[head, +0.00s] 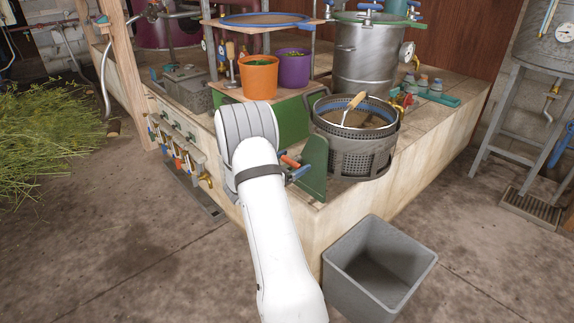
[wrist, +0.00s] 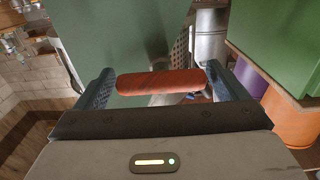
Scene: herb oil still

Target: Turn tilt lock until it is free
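The tilt lock seems to be the red-orange handle (head: 290,161) beside the green panel (head: 314,172) at the front of the bench. In the wrist view the handle (wrist: 160,82) lies crosswise between the fingers of my gripper (wrist: 160,78). The fingers are spread wide, one near each end of the handle. Whether they touch its ends is unclear. In the head view my gripper (head: 299,173) is at the handle, partly hidden behind my arm. The lock's mounting is hidden.
A perforated basket (head: 360,160) with a trowel inside stands right of the green panel. An orange bucket (head: 258,78) and a purple bucket (head: 293,70) stand behind. A grey bin (head: 378,262) is on the floor in front.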

